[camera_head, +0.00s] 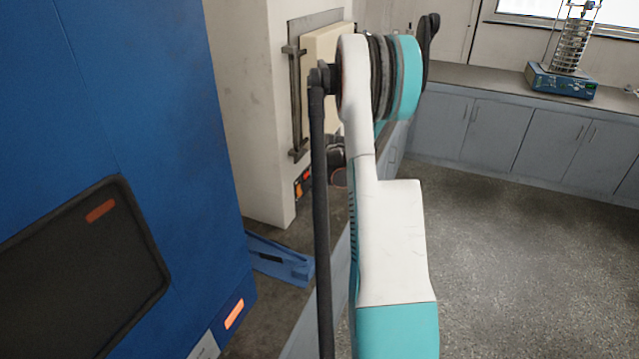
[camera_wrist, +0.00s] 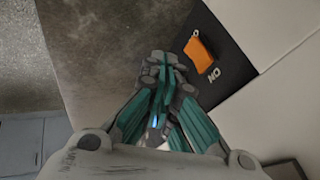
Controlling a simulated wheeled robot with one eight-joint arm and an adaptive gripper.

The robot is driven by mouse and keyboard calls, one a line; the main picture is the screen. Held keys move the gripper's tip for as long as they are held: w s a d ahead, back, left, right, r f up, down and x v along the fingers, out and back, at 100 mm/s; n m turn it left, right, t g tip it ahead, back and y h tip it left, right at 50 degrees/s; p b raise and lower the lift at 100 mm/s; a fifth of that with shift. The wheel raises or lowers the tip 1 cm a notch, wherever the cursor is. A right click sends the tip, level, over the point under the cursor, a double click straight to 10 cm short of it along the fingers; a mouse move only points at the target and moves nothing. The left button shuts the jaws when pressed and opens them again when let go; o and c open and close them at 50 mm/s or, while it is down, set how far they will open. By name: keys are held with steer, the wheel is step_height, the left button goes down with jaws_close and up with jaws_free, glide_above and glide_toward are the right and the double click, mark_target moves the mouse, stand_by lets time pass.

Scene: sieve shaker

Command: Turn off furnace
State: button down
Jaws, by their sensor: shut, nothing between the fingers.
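The furnace is a white cabinet (camera_head: 248,110) with a cream door (camera_head: 320,50) and a dark handle bar. Low on its front is a black panel with small red-orange switches (camera_head: 304,181). The wrist view shows an orange rocker switch (camera_wrist: 200,54) on a black plate, with "ON" lettering upside down beside one end and an "O" mark by the other. My gripper (camera_wrist: 166,62) is shut and empty, its tips just left of the switch in the picture; contact cannot be told. In the head view my gripper is mostly hidden behind my arm.
A large blue machine (camera_head: 120,120) with a dark window fills the left. A blue object (camera_head: 280,262) lies on the counter by the furnace. A sieve shaker (camera_head: 565,75) stands on the far bench (camera_head: 490,80). The floor (camera_head: 520,260) at right is clear.

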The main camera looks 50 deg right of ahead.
mark_target(299, 191)
steer(key=shift+w+a+f+b, duration=0.2)
steer(key=shift+w+f, duration=0.2)
steer(key=shift+w, duration=0.3)
steer(key=shift+w+a+f+b, duration=0.15)
steer(key=shift+w+f, duration=0.25)
steer(key=shift+w, duration=0.3)
steer(key=shift+w+a+f+b, duration=0.1)
steer(key=shift+w+f+b, duration=0.1)
steer(key=shift+w+f, duration=0.35)
steer(key=shift+w+r, duration=0.1)
steer(key=shift+w, duration=0.05)
steer(key=shift+f+t+b, duration=0.2)
steer(key=shift+t+b, duration=0.1)
steer(key=shift+b, duration=0.05)
steer(key=shift+w, duration=0.15)
steer(key=shift+r, duration=0.25)
steer(key=shift+r+p, duration=0.35)
steer(key=shift+r, duration=0.3)
